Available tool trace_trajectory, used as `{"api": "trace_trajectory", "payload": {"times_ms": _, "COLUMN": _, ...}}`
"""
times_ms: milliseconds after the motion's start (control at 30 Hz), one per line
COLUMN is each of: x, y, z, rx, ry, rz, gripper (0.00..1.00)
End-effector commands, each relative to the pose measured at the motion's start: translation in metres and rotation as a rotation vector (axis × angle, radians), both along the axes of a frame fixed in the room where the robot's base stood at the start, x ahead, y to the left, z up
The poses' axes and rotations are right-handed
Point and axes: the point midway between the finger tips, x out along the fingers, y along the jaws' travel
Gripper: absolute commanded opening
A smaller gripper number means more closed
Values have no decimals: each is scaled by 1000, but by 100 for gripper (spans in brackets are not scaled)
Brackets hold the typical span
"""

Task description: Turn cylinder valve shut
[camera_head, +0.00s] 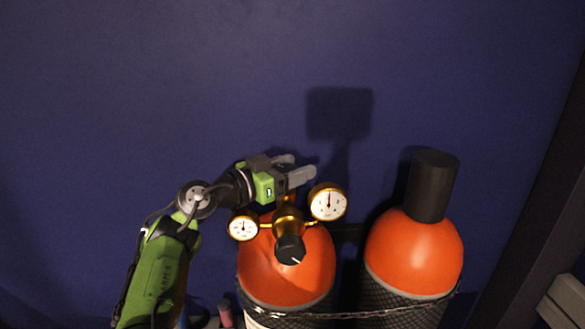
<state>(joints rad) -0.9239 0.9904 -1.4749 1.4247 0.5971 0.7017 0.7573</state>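Two orange gas cylinders stand side by side against the blue wall. The left cylinder (290,278) carries a brass regulator (287,220) with two round white gauges, a larger one (328,202) on the right and a smaller one (243,226) on the left. A black knob (290,249) faces me at the regulator's front. My gripper (297,167) is above and behind the regulator, its two grey fingers apart and pointing right. No object shows between the fingers. The cylinder valve's handwheel cannot be made out; the regulator and my gripper cover that spot.
The right cylinder (413,254) wears a tall black cap (432,186). A chain (365,314) runs across both cylinders. A dark frame (535,180) stands at the right edge. The wall area above the cylinders is clear.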

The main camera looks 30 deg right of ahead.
Motion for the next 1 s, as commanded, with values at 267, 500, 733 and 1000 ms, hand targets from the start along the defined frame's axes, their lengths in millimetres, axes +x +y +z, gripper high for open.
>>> {"api": "trace_trajectory", "payload": {"times_ms": 267, "x": 0, "y": 0, "z": 0, "rx": 0, "ry": 1, "rz": -6, "gripper": 31}}
{"api": "trace_trajectory", "payload": {"times_ms": 500, "x": -1, "y": -1, "z": 4, "rx": -1, "ry": 4, "rz": -81, "gripper": 31}}
{"api": "trace_trajectory", "payload": {"times_ms": 733, "x": -3, "y": -1, "z": 4, "rx": -4, "ry": 5, "rz": -241, "gripper": 31}}
{"api": "trace_trajectory", "payload": {"times_ms": 1000, "x": -6, "y": -1, "z": 2, "rx": -11, "ry": 3, "rz": -441, "gripper": 26}}
